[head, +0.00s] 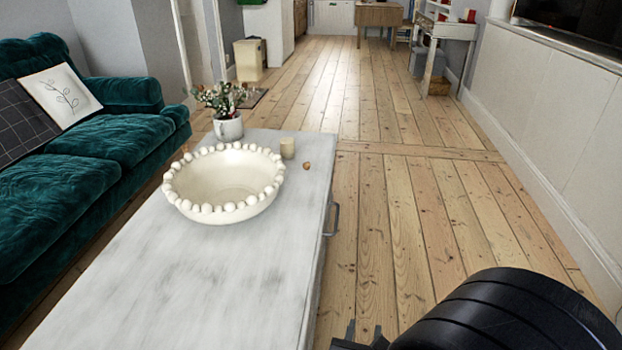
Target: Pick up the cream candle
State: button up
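The cream candle (287,148) is a small, short cylinder standing upright on the white-grey table (200,288). It stands near the table's far right end, just behind and right of a large cream bowl with a beaded rim (191,207). Nothing hides it. My gripper (362,338) shows only in part at the bottom edge, right of the table and far from the candle. Most of it is cut off by the frame, so its opening cannot be made out.
A white pot of flowers (229,128) stands left of the candle. A small brown object (306,166) lies right of it. A handle (333,218) sticks out from the table's right side. A teal sofa (95,150) is at left. The floorboards (400,215) at right are clear.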

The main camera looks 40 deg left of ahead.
aim_at(286, 144)
jog(key=i+u, duration=0.45)
jog(key=i, duration=0.25)
jog(key=i+l+u, duration=0.1)
jog(key=i+u, duration=0.35)
jog(key=i, duration=0.2)
jog(key=i+u, duration=0.25)
jog(key=i, duration=0.25)
jog(key=i+l+u, duration=0.1)
jog(key=i+u, duration=0.15)
jog(key=i, duration=0.25)
jog(key=i+l+u, duration=0.2)
jog(key=i, duration=0.3)
jog(key=i+l+u, duration=0.25)
jog(key=i, duration=0.25)
